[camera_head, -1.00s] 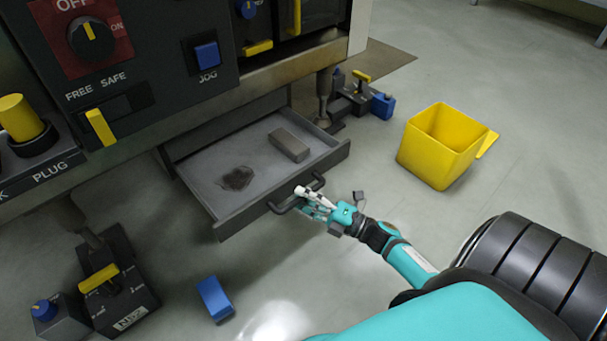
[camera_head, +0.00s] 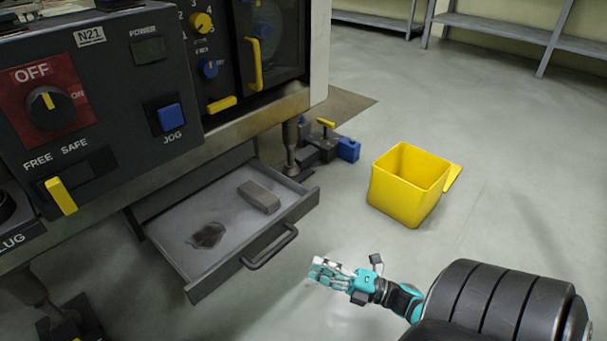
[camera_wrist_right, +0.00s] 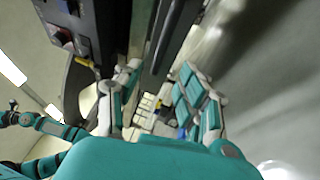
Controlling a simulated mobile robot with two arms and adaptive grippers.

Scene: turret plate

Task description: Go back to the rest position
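My right gripper (camera_head: 330,270) is in front of the pulled-out drawer (camera_head: 236,252), to the right of its dark handle (camera_head: 270,248) and apart from it. In the right wrist view its teal and white fingers (camera_wrist_right: 158,100) stand apart with nothing held between them. The drawer is open under the machine and holds a grey block (camera_head: 260,196) and a dark patch (camera_head: 206,235). My left gripper does not show in the head view. Teal arm links show at the left of the right wrist view, without a clear gripper.
A yellow bin (camera_head: 405,190) stands on the floor right of the drawer. The machine's control panel (camera_head: 110,90) overhangs the drawer at the left. Shelving (camera_head: 500,30) stands far back. Floor between is clear.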

